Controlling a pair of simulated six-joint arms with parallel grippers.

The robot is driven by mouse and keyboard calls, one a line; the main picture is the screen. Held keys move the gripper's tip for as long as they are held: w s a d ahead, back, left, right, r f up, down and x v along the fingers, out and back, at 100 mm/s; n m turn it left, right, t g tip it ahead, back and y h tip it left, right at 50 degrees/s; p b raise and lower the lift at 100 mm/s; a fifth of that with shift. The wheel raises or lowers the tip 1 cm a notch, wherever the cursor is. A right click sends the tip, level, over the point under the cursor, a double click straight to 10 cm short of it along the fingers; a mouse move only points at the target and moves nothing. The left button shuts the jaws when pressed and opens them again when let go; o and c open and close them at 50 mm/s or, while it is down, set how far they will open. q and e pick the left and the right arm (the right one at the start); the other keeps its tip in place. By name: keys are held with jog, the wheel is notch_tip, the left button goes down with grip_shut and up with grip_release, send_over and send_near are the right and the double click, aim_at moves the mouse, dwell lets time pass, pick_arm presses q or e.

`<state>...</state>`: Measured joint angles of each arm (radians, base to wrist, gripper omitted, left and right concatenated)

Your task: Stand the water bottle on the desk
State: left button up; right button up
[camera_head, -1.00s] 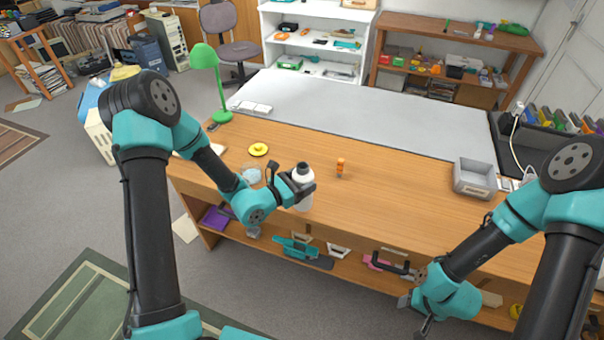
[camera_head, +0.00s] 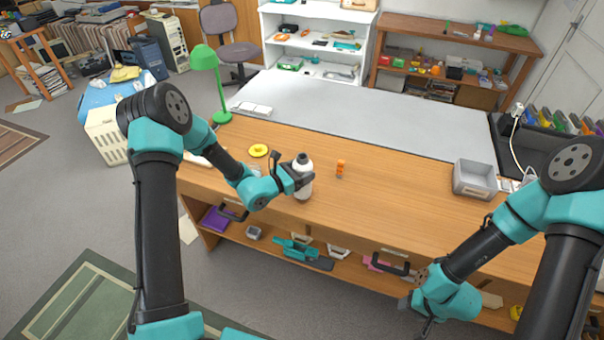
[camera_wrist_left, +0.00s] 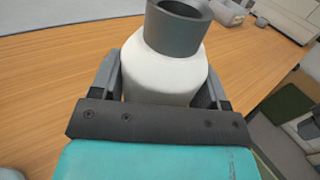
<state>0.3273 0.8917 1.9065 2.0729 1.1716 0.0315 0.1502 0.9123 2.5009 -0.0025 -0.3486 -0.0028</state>
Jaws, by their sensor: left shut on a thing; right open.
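The water bottle (camera_head: 303,177) is white with a dark grey cap and is upright at the near part of the wooden desk (camera_head: 400,190). My left gripper (camera_head: 296,182) is shut around the bottle's upper body. In the left wrist view, the bottle (camera_wrist_left: 165,75) sits between the two fingers of my left gripper (camera_wrist_left: 163,88), its dark cap facing the camera. Its base is hard to make out, so I cannot tell whether it touches the desk. My right gripper (camera_head: 420,315) is open and empty, low in front of the desk at the right.
A small orange object (camera_head: 340,168) stands just right of the bottle. A yellow ring (camera_head: 258,150) lies to its left, near a green lamp (camera_head: 206,60). A grey tray (camera_head: 475,180) sits at the desk's right. The desk between the orange object and tray is clear.

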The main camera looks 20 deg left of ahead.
pick_arm(q)
jog(key=shift+f, duration=0.75)
jog(key=shift+f, duration=0.1)
jog(key=o, duration=1)
jog(key=v, duration=1.2)
jog(key=shift+d, duration=0.1)
